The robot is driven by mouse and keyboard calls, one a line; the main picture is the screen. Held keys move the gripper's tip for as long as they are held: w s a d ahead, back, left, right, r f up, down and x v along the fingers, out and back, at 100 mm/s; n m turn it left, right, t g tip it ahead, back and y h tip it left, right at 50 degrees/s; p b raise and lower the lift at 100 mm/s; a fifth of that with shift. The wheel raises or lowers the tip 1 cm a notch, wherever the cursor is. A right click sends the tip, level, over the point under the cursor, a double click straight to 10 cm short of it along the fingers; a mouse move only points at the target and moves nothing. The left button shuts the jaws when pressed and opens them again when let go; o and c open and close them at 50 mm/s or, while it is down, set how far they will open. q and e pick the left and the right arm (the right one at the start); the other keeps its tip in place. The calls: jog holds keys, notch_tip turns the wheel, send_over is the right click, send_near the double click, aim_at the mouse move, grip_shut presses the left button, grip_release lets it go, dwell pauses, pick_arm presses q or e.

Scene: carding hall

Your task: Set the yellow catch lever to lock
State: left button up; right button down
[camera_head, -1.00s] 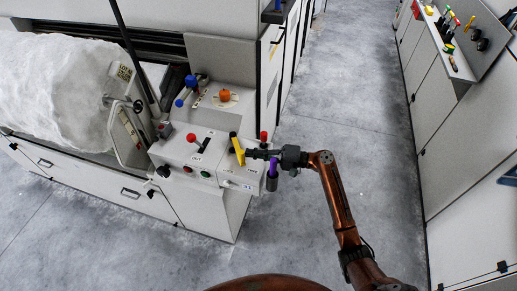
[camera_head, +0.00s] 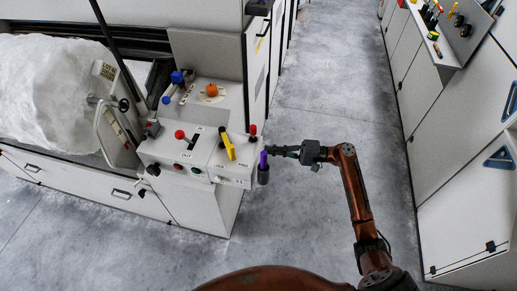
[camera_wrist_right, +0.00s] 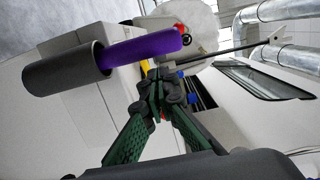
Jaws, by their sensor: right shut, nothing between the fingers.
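The yellow catch lever (camera_head: 228,146) is on the top of the right-hand section of the white control box, slanting from upper left to lower right in the head view. My left gripper is not in view.
A purple handle (camera_head: 263,159) in a dark holder (camera_head: 263,175) stands close to my right fingertips. An orange knob (camera_head: 211,90) is behind. The aisle floor (camera_head: 335,100) to the right is open.

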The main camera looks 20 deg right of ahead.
jog(key=shift+s+d, duration=0.25)
jog(key=shift+d, duration=0.3)
jog(key=shift+f, duration=0.1)
